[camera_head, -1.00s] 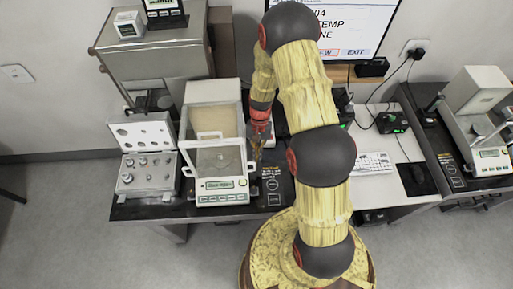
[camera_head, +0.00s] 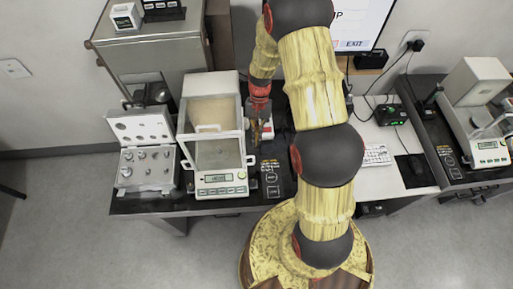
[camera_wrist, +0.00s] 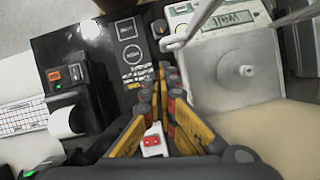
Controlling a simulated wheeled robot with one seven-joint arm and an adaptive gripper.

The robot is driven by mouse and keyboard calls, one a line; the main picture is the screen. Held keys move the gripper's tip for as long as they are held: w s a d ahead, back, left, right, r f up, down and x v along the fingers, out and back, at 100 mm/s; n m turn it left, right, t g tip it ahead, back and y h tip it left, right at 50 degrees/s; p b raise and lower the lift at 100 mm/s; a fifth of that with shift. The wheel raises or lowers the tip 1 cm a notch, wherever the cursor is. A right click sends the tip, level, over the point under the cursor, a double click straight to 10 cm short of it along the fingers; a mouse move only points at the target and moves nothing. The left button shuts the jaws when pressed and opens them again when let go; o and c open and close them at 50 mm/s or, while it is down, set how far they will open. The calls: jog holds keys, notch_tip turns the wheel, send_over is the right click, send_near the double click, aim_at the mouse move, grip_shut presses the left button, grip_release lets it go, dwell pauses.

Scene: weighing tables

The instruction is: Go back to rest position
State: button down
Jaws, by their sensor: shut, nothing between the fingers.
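My gripper (camera_head: 263,132) hangs just right of the white balance (camera_head: 221,192) with a clear-walled chamber, over the black table. In the wrist view the yellow fingers of my gripper (camera_wrist: 163,78) are together with nothing held between them. A small metal weight (camera_wrist: 247,70) stands on the round balance pan (camera_wrist: 213,70), to the right of the fingers. A red-and-white block (camera_wrist: 153,143) shows near the finger bases. My arm hides part of the table and monitor in the head view.
An open weight case (camera_head: 147,187) with several weights stands left of the balance. A printer (camera_wrist: 66,118) and a keyboard (camera_head: 376,155) are nearby. The monitor (camera_head: 366,22) stands behind my arm. Another balance (camera_head: 484,130) is at the right. The floor in front is clear.

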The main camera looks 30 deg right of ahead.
jog(key=shift+v, duration=2.65)
jog(key=s+a+r+n+t+h+b, duration=0.1)
jog(key=s+a+r+n+t+b, duration=0.2)
jog(key=s+r+b, duration=0.4)
jog(key=s+a+r+n+t+h+b, duration=0.1)
jog(key=s+a+r+n+t+b, duration=0.2)
jog(key=s+a+r+t+b, duration=0.2)
jog(key=s+r+t+b, duration=0.1)
jog(key=s+r+b, duration=0.2)
jog(key=s+b, duration=0.2)
jog(key=shift+s+n, duration=0.4)
jog(key=shift+s, duration=0.35)
